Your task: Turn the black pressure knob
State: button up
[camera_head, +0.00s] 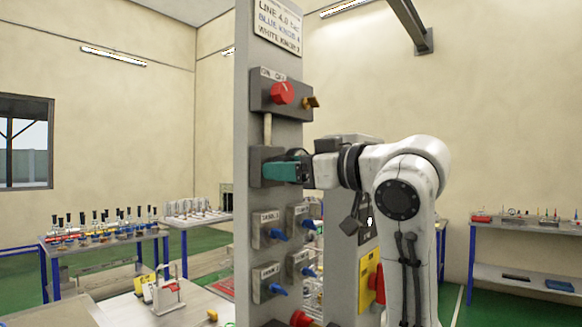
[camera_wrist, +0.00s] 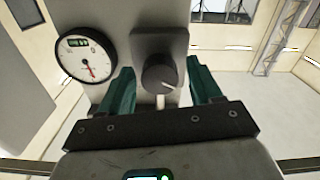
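The black pressure knob (camera_wrist: 160,78) is on a grey square plate in the wrist view, with a pale pointer line on its face. My gripper (camera_wrist: 161,70) is open, with one teal finger on each side of the knob and a visible gap on both sides. How deep the fingers reach around the knob I cannot tell. In the head view my gripper (camera_head: 290,169) is at a grey box (camera_head: 262,156) on the column, and it hides the knob there. A round gauge (camera_wrist: 88,58) with a red needle sits left of the knob.
Above my gripper are a red knob (camera_head: 281,92) and a brass part (camera_head: 311,102). Several blue-handled valves (camera_head: 279,236) sit below it. A yellow panel with a red handle (camera_head: 377,283) stands right of the column. Side tables are farther back.

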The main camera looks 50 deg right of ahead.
jog(key=c, duration=0.9)
jog(key=shift+c, duration=0.2)
jog(key=shift+p, duration=0.35)
jog(key=o, duration=1.1)
jog(key=shift+c, duration=0.2)
jog(key=shift+s, duration=0.1)
jog(key=s+b, duration=0.2)
jog(key=s, duration=0.8)
jog(key=shift+s+d, duration=0.15)
jog(key=shift+s, duration=0.2)
